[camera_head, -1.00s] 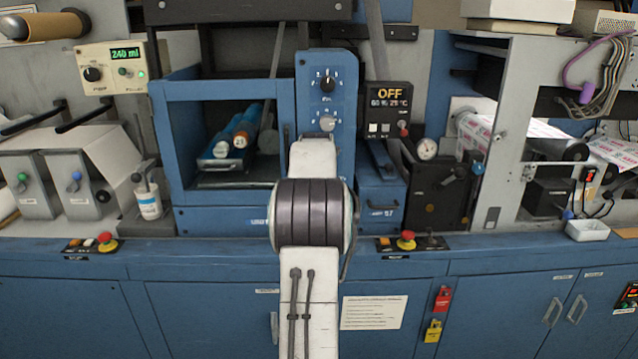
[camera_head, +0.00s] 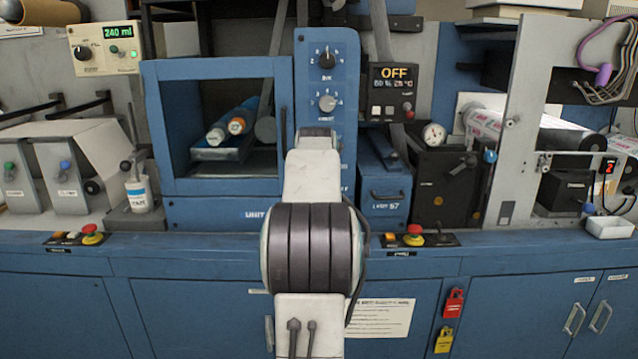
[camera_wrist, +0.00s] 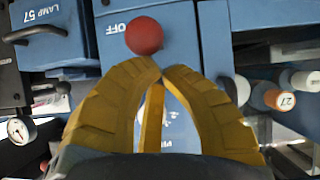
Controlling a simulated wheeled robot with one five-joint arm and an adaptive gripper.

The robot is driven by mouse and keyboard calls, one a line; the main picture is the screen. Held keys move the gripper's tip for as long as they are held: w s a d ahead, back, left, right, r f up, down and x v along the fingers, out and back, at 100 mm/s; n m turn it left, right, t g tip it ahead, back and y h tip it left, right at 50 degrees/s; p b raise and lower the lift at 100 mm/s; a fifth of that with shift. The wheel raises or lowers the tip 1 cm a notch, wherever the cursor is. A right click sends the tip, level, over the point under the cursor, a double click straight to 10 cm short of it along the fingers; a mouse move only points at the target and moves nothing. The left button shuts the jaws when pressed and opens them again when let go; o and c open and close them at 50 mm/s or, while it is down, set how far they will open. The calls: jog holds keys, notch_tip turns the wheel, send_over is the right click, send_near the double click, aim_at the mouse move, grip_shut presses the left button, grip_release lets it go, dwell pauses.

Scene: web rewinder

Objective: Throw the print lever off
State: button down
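In the wrist view the lever's red ball knob (camera_wrist: 144,35) stands at the OFF end of a blue panel (camera_wrist: 182,30). Nothing shows between the tips. I cannot tell whether they touch the knob. The lever's stem is not clear. In the head view my white arm hides the gripper and the knob in front of the blue unit column (camera_head: 326,85).
The LAMP 57 box (camera_head: 383,200) is right of my arm, beside a black block with a gauge (camera_head: 433,135). An open blue cabinet (camera_head: 160,130) holding bottles is to the left. Red stop buttons (camera_head: 413,235) sit along the front ledge.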

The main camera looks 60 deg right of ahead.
jog(key=shift+s+a+f+t+h+b, duration=0.1)
jog(key=shift+a+f+t+h+b, duration=0.3)
jog(key=shift+b, duration=1.1)
jog(key=shift+s+d+f+t+h+b, duration=0.15)
jog(key=shift+f+h+b, duration=0.45)
jog(key=shift+b, duration=0.9)
jog(key=shift+s+a+f+t+h+b, duration=0.1)
jog(key=shift+a+f+t+h+b, duration=0.4)
jog(key=shift+b, duration=1)
jog(key=shift+s+f+g+b, duration=0.1)
jog(key=shift+f+g+b, duration=0.15)
jog(key=shift+f+b, duration=1.25)
jog(key=shift+b, duration=0.35)
jog(key=shift+f, duration=0.1)
